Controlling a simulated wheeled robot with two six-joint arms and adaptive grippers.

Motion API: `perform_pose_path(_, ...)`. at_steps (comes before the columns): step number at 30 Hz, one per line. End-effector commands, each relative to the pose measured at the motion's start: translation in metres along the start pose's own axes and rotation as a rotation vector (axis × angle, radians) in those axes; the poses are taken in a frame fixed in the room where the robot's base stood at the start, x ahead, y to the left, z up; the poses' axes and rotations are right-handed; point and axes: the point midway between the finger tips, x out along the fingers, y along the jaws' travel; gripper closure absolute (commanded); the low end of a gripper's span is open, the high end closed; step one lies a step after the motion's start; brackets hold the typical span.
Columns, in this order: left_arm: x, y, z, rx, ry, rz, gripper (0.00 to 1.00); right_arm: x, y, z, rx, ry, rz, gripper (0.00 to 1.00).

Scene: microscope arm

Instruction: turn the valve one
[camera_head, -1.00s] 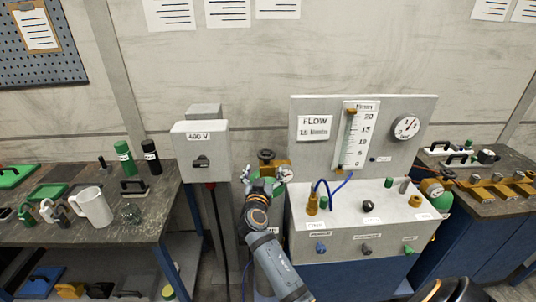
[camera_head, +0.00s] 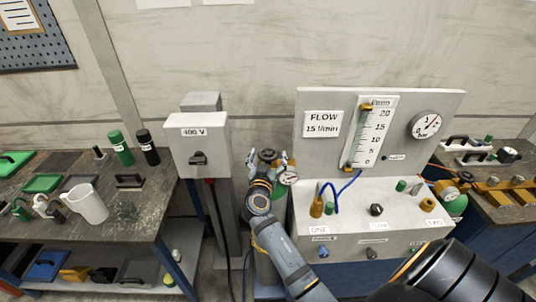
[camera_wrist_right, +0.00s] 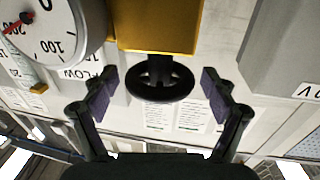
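A black round handwheel (camera_wrist_right: 162,82) sits under a brass valve body (camera_wrist_right: 160,28) in the right wrist view. In the head view the handwheel (camera_head: 267,155) is between the grey 400 V box and the flow panel. My right gripper (camera_wrist_right: 159,97) is open, with one finger pad on each side of the wheel and visible gaps between pads and wheel. In the head view this gripper (camera_head: 268,170) overlaps the valve and partly hides it. A round gauge (camera_wrist_right: 45,30) is beside the valve. I read no number on the valve. My left gripper is not in view.
The 400 V box (camera_head: 198,145) stands close left of the valve. The flow panel (camera_head: 310,155) and its console (camera_head: 345,240), labelled ONE and TWO, stand close right. A bench (camera_head: 125,240) with a white mug (camera_head: 87,204) is at the left.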

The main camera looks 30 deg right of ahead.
Motion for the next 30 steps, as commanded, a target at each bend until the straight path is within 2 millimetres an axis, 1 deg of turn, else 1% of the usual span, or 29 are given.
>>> perform_pose_path(1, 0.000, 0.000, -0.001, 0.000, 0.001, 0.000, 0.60, 0.000, 0.000, 0.000, 0.000, 0.000, 0.000, 0.26)
perform_pose_path(5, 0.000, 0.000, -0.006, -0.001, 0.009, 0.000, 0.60, 0.000, 0.000, 0.000, 0.000, 0.001, 0.000, 0.44)
perform_pose_path(9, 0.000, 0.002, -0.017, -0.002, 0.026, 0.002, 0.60, 0.000, 0.000, 0.000, 0.000, 0.000, 0.000, 0.63)
perform_pose_path(10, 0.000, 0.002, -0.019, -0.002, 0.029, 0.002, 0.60, 0.000, 0.000, 0.000, -0.001, 0.001, 0.000, 0.66)
perform_pose_path(15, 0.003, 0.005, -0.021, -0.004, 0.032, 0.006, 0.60, 0.001, 0.002, 0.002, -0.005, 0.001, -0.043, 0.66)
perform_pose_path(17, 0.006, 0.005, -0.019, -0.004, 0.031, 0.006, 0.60, 0.001, 0.003, 0.002, -0.007, 0.003, -0.095, 0.66)
perform_pose_path(24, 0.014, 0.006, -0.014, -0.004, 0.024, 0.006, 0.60, 0.001, 0.004, 0.001, -0.012, 0.005, -0.356, 0.66)
perform_pose_path(30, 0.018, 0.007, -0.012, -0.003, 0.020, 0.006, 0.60, 0.001, 0.003, 0.001, -0.005, 0.003, -0.466, 0.66)
